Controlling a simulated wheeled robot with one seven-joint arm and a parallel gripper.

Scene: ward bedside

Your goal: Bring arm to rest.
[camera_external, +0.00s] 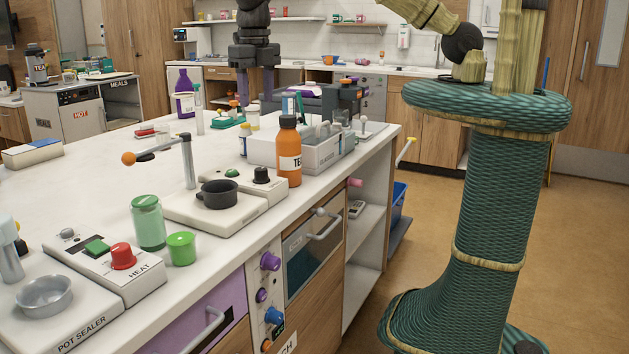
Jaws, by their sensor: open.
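My gripper (255,97) hangs at the top centre of the external view, pointing down above the far part of the white counter (95,186). Its two dark fingers are apart, and I see nothing held between them. Small bottles and a grey tray (322,152) appear below and near it; the exact gap to them cannot be told. Part of my arm is cut off by the top edge of the picture. My green column stands at the right, beside the counter.
An orange bottle (288,158) stands at the counter's near edge. A post with an orange-tipped arm (188,162) rises mid-counter. The counter's left middle is clear, as is the floor (588,250) at right.

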